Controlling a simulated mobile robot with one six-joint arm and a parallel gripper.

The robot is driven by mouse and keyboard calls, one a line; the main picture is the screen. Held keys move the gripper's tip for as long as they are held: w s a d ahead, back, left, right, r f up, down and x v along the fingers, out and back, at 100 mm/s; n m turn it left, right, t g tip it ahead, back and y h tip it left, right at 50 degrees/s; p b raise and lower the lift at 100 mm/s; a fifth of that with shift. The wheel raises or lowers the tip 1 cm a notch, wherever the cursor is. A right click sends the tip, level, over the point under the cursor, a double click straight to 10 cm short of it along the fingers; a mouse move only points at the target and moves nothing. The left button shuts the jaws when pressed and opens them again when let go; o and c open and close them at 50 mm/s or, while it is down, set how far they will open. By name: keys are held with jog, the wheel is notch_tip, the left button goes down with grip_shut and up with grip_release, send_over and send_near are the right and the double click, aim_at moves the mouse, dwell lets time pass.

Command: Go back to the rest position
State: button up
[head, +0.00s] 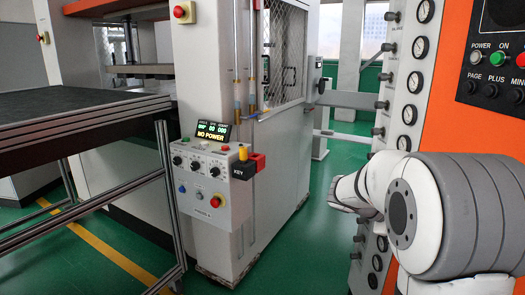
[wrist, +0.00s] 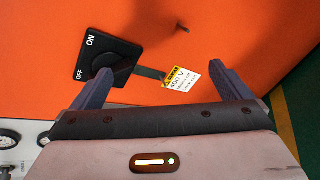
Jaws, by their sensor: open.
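My gripper (wrist: 160,70) is open and empty in the wrist view, its two blue-grey fingers spread apart in front of an orange panel (wrist: 240,30). A black rotary switch (wrist: 115,60) marked ON and OFF is on that panel, beyond the left finger. I cannot tell whether a finger touches the panel. In the head view my white and grey arm (head: 440,205) reaches in from the right, in front of the orange cabinet (head: 445,100). The gripper's fingers cannot be made out there.
A yellow-and-white 400 V tag (wrist: 183,83) hangs beside the switch. A white machine (head: 210,90) with a control box (head: 212,175) reading NO POWER stands mid-view. A dark-topped table (head: 70,115) is at left. Gauges (head: 412,82) line the cabinet's edge. Green floor (head: 320,250) is clear between.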

jog(key=s+a+r+m+t+y+p, duration=0.2)
jog(key=s+a+m+y+p, duration=0.4)
jog(key=s+a+y+p, duration=0.3)
jog(key=s+a+t+y, duration=0.1)
jog(key=s+a+y, duration=0.3)
jog(key=s+a, duration=0.5)
jog(key=shift+s+a+r+m, duration=0.2)
jog(key=shift+s+a+m, duration=0.15)
jog(key=shift+a, duration=2)
jog(key=shift+o, duration=0.2)
jog(key=shift+s+a, duration=0.2)
jog(key=shift+a, duration=0.15)
jog(key=shift+a+f, duration=0.1)
jog(key=shift+c, duration=0.3)
